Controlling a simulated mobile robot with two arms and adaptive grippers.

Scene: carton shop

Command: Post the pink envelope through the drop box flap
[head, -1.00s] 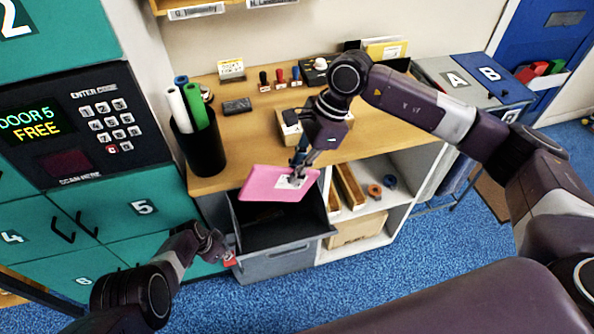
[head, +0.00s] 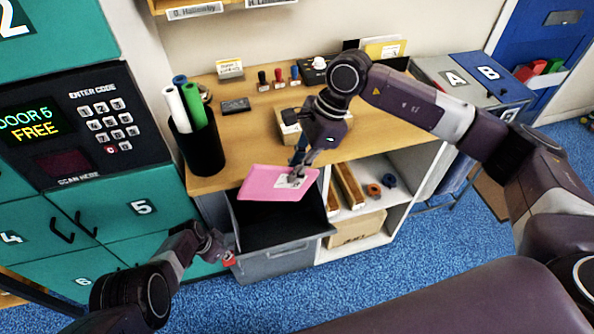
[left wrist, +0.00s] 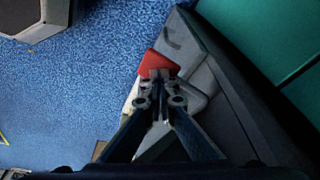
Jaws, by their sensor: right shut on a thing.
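The pink envelope (head: 262,182) with a white label is in the head view, above the dark opening of the grey drop box (head: 275,264). My right gripper (head: 295,178) is shut on its right part, by the label. The envelope lies nearly flat, and its left part is free. The drop box front is tipped out below the counter, so the opening shows. My left gripper (head: 228,254) is low at the front's left side, at a red tab (left wrist: 158,64). In the left wrist view its fingers are close together at the tab; their grip on it is unclear.
The wooden counter (head: 240,127) behind holds stamps, a small box and a black holder (head: 197,148) with rolls. Teal lockers (head: 145,208) stand close on the left. An open white shelf (head: 395,207) is right of the drop box. Blue floor is clear in front.

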